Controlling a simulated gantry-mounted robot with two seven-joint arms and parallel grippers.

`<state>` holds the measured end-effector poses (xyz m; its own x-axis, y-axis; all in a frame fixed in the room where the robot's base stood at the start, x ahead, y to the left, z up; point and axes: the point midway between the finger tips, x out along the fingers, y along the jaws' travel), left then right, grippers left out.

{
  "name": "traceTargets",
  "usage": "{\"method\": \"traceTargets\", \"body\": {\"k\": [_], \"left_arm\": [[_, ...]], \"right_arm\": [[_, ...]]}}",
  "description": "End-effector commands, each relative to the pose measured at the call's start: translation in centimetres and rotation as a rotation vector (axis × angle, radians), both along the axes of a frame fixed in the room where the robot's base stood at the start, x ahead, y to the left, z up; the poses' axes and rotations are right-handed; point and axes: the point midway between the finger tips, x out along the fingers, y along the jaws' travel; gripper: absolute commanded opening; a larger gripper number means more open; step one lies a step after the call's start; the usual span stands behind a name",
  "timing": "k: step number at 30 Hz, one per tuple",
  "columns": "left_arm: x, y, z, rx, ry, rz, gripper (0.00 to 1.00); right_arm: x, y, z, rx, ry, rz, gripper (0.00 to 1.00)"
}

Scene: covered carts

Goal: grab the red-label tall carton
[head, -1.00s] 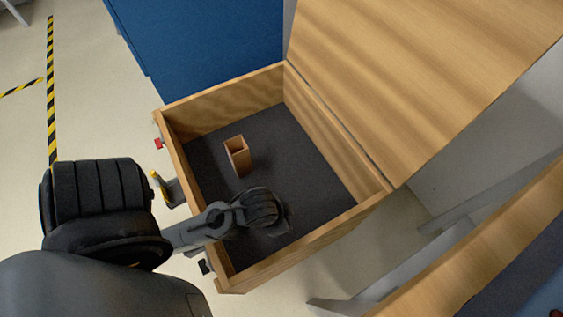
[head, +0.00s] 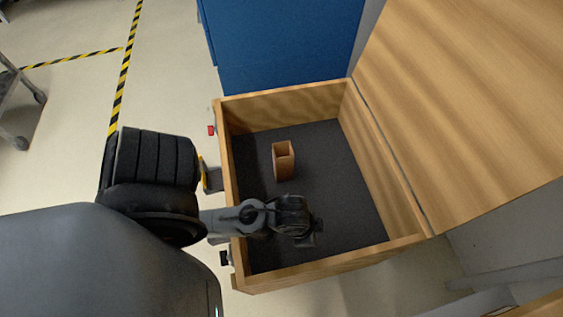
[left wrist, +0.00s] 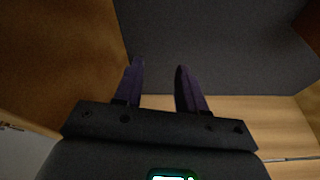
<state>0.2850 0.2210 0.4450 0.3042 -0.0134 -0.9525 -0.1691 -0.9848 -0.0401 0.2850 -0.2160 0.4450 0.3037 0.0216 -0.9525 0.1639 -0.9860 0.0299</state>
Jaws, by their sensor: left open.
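A small brown open-topped box (head: 283,162) stands on the dark floor of the open wooden cart (head: 335,261). No red label or tall red-labelled carton can be made out in either view. My left gripper (head: 312,233) reaches over the cart's left wall and hangs inside, below and right of the brown box in the head view; my wrist hides part of it. In the left wrist view, the left gripper (left wrist: 159,68) has its two fingers apart with nothing between them. My right gripper is not in view.
The cart's wooden lid (head: 465,95) stands open on the right. Wooden walls surround the dark floor (head: 345,200), which is mostly bare. A blue cabinet (head: 283,45) stands behind the cart. A grey trolley (head: 20,100) is at the far left.

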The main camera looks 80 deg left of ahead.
Motion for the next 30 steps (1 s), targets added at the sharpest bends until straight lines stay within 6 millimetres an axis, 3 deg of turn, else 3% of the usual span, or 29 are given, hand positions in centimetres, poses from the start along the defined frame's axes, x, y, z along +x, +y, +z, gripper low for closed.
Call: {"method": "traceTargets", "body": {"k": [14,24,30], "left_arm": [[0.07,-0.14,0.04,-0.006,-0.001,0.003,0.42],[0.08,-0.31,0.07,-0.013,-0.001,0.009,0.94],[0.08,-0.28,0.07,-0.011,-0.001,0.007,0.94]], "right_arm": [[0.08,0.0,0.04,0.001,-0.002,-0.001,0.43],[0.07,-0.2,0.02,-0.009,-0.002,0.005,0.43],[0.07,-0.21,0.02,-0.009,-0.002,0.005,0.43]]}}
